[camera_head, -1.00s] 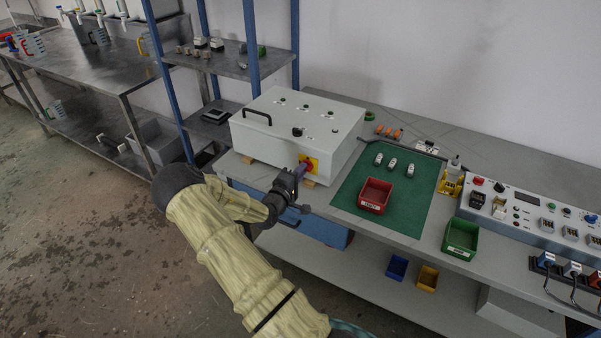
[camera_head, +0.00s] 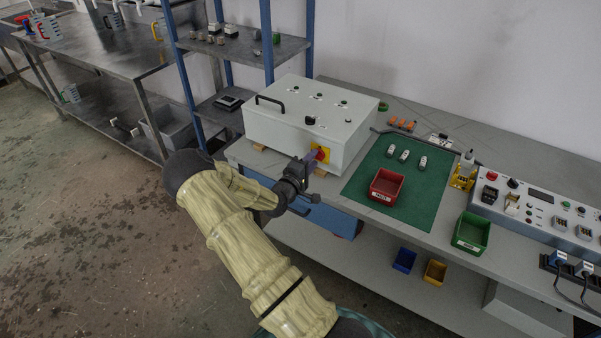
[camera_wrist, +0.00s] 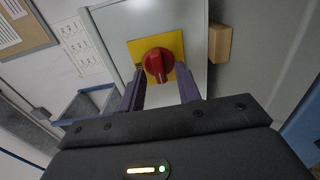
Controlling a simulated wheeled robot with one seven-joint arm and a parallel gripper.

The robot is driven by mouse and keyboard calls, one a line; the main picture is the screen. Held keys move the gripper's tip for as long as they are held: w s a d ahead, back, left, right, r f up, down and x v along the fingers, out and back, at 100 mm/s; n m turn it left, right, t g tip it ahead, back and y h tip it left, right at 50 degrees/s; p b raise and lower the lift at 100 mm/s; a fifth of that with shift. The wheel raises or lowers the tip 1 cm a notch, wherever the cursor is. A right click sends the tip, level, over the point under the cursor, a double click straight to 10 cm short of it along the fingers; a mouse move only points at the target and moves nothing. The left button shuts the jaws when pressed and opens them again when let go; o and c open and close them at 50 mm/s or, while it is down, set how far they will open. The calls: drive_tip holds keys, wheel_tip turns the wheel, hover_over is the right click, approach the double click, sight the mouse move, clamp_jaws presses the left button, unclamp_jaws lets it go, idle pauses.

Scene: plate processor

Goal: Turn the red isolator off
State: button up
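The red isolator (camera_wrist: 158,64) is a round rotary knob on a square yellow plate (camera_wrist: 177,45), on the side of a pale grey box (camera_head: 300,118). In the head view the yellow plate (camera_head: 324,153) shows at the box's front right, partly hidden by my gripper (camera_head: 310,160). In the wrist view my gripper (camera_wrist: 161,80) is open, with one purple finger on each side of the knob's lower part. I cannot tell whether either finger touches the knob.
A wooden block (camera_wrist: 219,44) sits by the box. A green mat (camera_head: 415,205) with a red bin (camera_head: 386,187) lies to the right. A green bin (camera_head: 470,233) and a control panel (camera_head: 540,212) stand further right. A blue-post shelf (camera_head: 267,45) is behind on the left.

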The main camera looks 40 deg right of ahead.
drive_tip(key=b+v, duration=0.2)
drive_tip(key=v, duration=1.5)
drive_tip(key=shift+a, duration=0.1)
drive_tip(key=s+a+r+m+g+y+p, duration=0.1)
drive_tip(key=a+r+m+y+p, duration=0.1)
drive_tip(key=a+y, duration=0.5)
drive_tip(key=s+a+r+m+y+p, duration=0.1)
drive_tip(key=a+r+m+y+p, duration=0.15)
drive_tip(key=a+y, duration=0.4)
drive_tip(key=s+a+r+g+y+p, duration=0.2)
drive_tip(key=s+a+r+g+y, duration=0.1)
drive_tip(key=s+r, duration=0.7)
drive_tip(key=shift+s+a+r+p, duration=0.3)
drive_tip(key=shift+s+r, duration=0.1)
drive_tip(key=shift+s, duration=0.55)
